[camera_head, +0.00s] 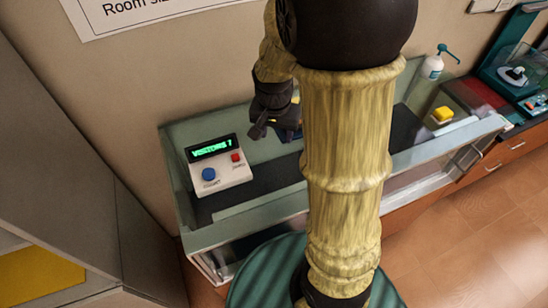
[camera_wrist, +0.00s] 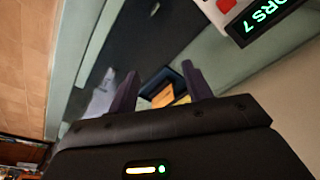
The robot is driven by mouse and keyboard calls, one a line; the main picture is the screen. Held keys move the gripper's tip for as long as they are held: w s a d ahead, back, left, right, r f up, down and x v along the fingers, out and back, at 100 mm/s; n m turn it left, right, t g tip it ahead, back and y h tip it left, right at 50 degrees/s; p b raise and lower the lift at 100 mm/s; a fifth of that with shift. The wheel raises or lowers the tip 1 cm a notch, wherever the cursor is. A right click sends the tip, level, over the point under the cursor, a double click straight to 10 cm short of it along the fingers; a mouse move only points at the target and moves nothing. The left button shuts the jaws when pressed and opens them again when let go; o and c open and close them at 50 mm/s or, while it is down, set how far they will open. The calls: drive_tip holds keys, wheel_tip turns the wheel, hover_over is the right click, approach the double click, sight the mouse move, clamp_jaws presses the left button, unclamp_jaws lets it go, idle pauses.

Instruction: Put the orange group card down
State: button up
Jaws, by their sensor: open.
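My gripper (camera_head: 272,128) hangs over the display counter, right of the visitor counter device. In the wrist view my gripper (camera_wrist: 160,85) has its two dark fingers spread apart. An orange card (camera_wrist: 162,97) shows between and beyond the fingers, at a dark blue tray or holder (camera_wrist: 178,73). The card looks free of the fingers, but its lower part is hidden by my gripper. I cannot tell whether it lies flat or leans.
The counter device (camera_head: 218,165) with green display, blue button and red button stands at the left of the counter (camera_head: 247,212). A pale grey object (camera_wrist: 101,97) lies beside the left finger.

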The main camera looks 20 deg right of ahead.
drive_tip(key=s+a+n+t+y, duration=0.1)
drive_tip(key=s+a+n, duration=0.2)
drive_tip(key=s+n, duration=0.4)
drive_tip(key=shift+s+a+f, duration=0.15)
drive_tip(key=shift+s+a, duration=0.25)
drive_tip(key=shift+s, duration=0.15)
drive_tip(key=shift+f+b, duration=0.7)
